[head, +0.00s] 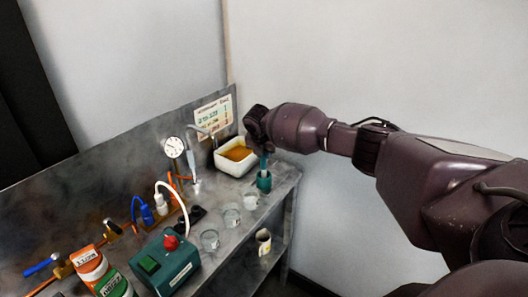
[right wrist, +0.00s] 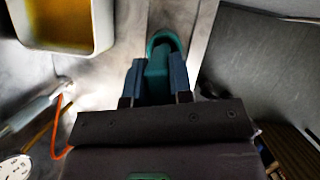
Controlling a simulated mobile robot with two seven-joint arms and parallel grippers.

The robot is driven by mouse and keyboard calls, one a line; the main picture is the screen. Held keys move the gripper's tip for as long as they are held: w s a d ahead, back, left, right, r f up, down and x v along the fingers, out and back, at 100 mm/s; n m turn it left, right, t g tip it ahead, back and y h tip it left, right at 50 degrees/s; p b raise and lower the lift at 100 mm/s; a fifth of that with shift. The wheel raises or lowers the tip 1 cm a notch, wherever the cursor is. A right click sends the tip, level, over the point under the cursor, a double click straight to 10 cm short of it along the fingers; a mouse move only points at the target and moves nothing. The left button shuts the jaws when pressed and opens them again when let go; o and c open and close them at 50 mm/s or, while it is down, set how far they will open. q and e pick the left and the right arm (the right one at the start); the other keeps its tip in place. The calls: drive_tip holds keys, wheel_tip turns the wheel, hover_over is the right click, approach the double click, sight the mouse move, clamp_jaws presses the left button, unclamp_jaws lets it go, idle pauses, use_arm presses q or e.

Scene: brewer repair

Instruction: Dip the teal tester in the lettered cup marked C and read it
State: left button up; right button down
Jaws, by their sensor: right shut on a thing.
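My right gripper (head: 262,151) is shut on the teal tester (right wrist: 154,78) and points down over the right end of the bench. The tester hangs between the fingers, its lower end at or in a teal round holder (head: 264,181); the holder's rim (right wrist: 166,36) shows around it in the right wrist view. I cannot tell whether the tester is still seated in it. Several small clear cups stand in a row left of the holder: a near one (head: 250,201), a middle one (head: 231,216) and a far-left one (head: 210,240). Their letters are not readable. My left gripper is out of view.
A white basin (head: 222,164) of amber liquid sits beside the gripper, under a tap. A dial gauge (head: 174,147), a teal box with a red knob (head: 166,262) and bottles (head: 89,265) stand further left. A mug (head: 264,241) is on the lower shelf.

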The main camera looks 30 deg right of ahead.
drive_tip(key=shift+f, duration=0.35)
idle(0.3)
drive_tip(key=shift+c, duration=1.9)
unclamp_jaws()
drive_tip(key=shift+r+p, duration=1.25)
drive_tip(key=shift+p, duration=0.1)
drive_tip(key=shift+r+p, duration=0.9)
drive_tip(key=shift+r, duration=1.4)
